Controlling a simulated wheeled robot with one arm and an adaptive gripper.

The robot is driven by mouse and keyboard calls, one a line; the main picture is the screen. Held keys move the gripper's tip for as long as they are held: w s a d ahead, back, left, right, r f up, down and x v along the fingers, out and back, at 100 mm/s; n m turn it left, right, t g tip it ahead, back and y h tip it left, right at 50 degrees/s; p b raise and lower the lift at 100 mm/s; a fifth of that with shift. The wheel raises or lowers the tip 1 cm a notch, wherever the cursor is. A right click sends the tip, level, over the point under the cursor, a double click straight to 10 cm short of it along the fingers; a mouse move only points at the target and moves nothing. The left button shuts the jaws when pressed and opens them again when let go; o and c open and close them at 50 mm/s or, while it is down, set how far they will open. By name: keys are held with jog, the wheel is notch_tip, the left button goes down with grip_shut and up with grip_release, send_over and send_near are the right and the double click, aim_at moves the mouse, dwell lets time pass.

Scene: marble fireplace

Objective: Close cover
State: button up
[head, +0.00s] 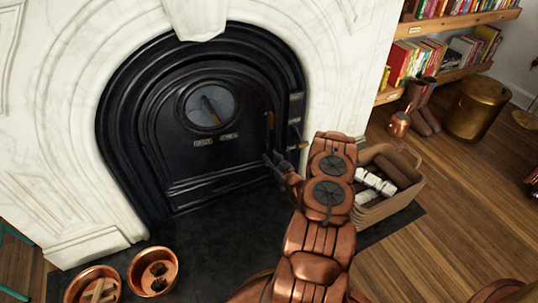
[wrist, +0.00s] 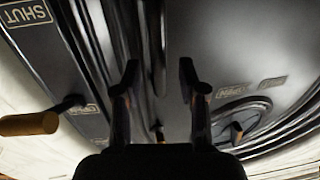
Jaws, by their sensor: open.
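A black arched metal cover (head: 180,150) fills the fireplace opening; I cannot tell whether it is fully closed. It has a round dial (head: 210,105) with a pointer, with small labels below. In the wrist view the dial (wrist: 240,118) is at the right. A wooden-tipped handle (wrist: 30,124) sticks out at the left on the frame, below a plate reading SHUT (wrist: 25,14). My gripper (head: 275,160) is at the cover's lower right side. In the wrist view my gripper (wrist: 159,75) is open and empty, its fingers apart before the dark metal.
A basket (head: 405,195) of logs and white rolls stands right of the hearth. Copper bowls (head: 153,272) sit at the front left. Boots, a brass bin (head: 478,108) and bookshelves are at the back right. The dark hearth slab (head: 225,235) before the cover is mostly clear.

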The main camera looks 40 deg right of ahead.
jog(key=shift+x, duration=1.45)
grip_shut()
